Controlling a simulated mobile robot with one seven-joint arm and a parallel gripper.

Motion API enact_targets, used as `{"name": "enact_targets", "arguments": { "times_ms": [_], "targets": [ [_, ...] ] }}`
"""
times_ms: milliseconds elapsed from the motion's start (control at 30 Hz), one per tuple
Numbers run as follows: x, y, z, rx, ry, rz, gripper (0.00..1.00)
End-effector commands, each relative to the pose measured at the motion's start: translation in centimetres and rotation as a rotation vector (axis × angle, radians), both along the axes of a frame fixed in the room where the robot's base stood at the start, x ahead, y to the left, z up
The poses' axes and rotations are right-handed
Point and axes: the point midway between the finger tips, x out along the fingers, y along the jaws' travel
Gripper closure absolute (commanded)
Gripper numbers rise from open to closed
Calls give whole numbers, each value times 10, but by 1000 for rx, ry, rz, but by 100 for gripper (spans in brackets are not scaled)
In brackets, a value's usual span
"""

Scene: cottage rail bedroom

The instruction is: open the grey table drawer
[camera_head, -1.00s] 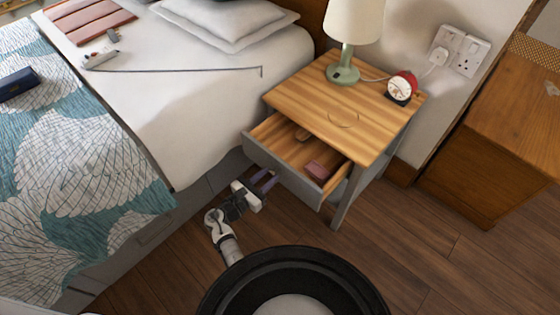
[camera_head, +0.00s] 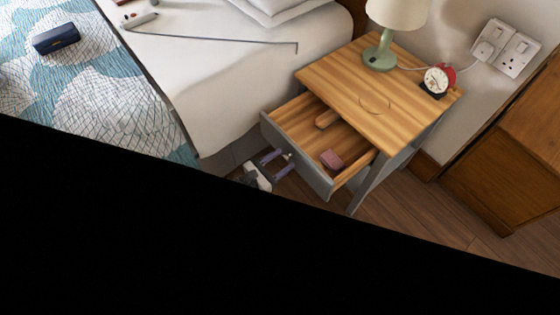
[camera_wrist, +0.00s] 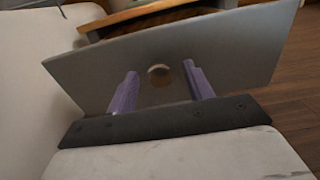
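The grey table (camera_head: 402,80) has a wooden top and stands beside the bed. Its drawer (camera_head: 297,155) is pulled out, with the wooden interior showing. My gripper (camera_head: 284,160) is in front of the grey drawer front, with two purple fingers spread apart. In the wrist view, my gripper (camera_wrist: 160,74) is open, and the round knob (camera_wrist: 159,75) on the drawer front (camera_wrist: 225,60) appears between the fingers, with gaps on both sides. Whether the fingertips touch the front is unclear.
A pink box (camera_head: 332,160) and a brown wooden item (camera_head: 327,119) lie in the drawer. A lamp (camera_head: 380,52) and red clock (camera_head: 437,82) stand on the table. The bed (camera_head: 215,90) is close at left. Black hides the lower head view.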

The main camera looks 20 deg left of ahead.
Motion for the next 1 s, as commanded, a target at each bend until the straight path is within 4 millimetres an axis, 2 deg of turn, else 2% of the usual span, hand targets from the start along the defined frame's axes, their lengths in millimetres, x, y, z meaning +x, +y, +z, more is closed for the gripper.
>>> {"name": "enact_targets", "arguments": {
  "times_ms": [233,367,467,800,1000],
  "targets": [
    [0,1,0,0,0,1,48],
    [-8,7,0,0,0,4,48],
    [-21,17,-1,0,0,5,48],
    [-83,62,-1,1,-1,5,48],
    [-105,78,0,-1,-1,3,48]
  ]
}}
